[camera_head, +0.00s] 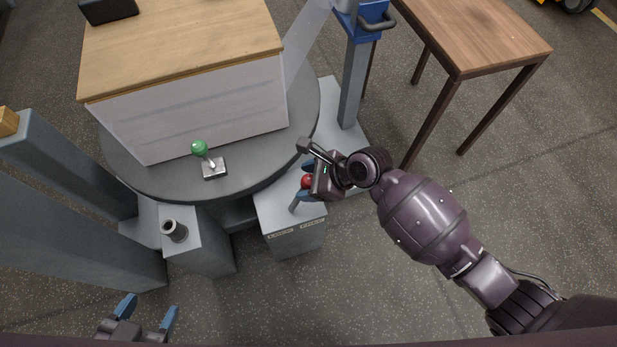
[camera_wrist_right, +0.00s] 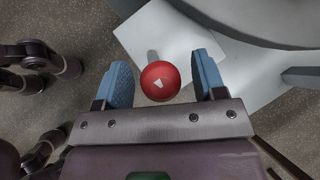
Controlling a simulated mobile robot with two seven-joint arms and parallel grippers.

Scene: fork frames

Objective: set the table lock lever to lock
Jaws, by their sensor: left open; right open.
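The table lock lever has a red ball knob (camera_head: 307,181) on a short grey stem, on top of a grey box (camera_head: 290,222) with a label strip on its front edge. The label's words are too small to read surely. My right gripper (camera_head: 306,183) is at the knob. In the right wrist view the red knob (camera_wrist_right: 160,81) sits between the two blue fingers, with a gap on each side, and the jaws are open. My left gripper (camera_head: 147,308) is open and empty at the lower left, far from the lever.
A round grey turntable (camera_head: 240,182) carries a large block with a wooden top (camera_head: 180,40) and a small green-knobbed lever (camera_head: 199,147). A wooden table (camera_head: 480,35) stands at the upper right.

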